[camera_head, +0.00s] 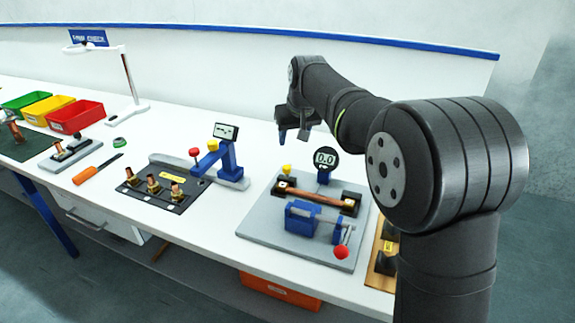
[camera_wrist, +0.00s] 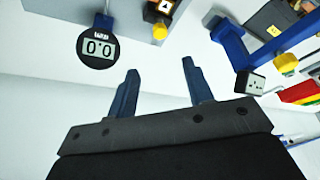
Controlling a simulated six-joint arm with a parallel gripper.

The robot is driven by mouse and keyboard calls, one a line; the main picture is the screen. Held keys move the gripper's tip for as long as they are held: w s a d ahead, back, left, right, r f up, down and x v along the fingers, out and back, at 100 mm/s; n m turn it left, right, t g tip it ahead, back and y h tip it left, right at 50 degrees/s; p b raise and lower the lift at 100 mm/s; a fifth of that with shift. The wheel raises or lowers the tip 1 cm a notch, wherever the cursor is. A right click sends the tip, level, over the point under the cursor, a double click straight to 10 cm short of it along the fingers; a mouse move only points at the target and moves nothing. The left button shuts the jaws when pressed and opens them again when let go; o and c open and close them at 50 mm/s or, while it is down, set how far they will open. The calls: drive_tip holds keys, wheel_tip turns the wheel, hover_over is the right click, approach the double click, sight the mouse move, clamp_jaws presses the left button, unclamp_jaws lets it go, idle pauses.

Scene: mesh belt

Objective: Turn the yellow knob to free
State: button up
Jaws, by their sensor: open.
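A small yellow knob (camera_head: 286,169) sits at the back left of the gauge fixture (camera_head: 262,228); in the wrist view a yellow knob (camera_wrist: 160,31) projects from a dark and orange block. A second yellow knob (camera_head: 212,145) is on the blue-armed tester (camera_head: 228,158), also at the right edge of the wrist view (camera_wrist: 312,58). I cannot read any marking for free. My gripper (camera_head: 292,137) is open and empty, above the table behind the fixture. Its two blue fingers (camera_wrist: 160,69) are apart, with nothing between them.
A round gauge (camera_head: 325,157) reading 0.0 stands behind a copper bar (camera_head: 318,196) on the fixture. A red-ball lever (camera_head: 341,252) is at its front right. A black plate with copper parts (camera_head: 163,190) lies left. White table surface is free between fixture and tester.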

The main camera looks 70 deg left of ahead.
sight(287, 167)
drive_tip(key=x, duration=1.4)
drive_tip(key=shift+f, duration=0.15)
drive_tip(key=c, duration=1)
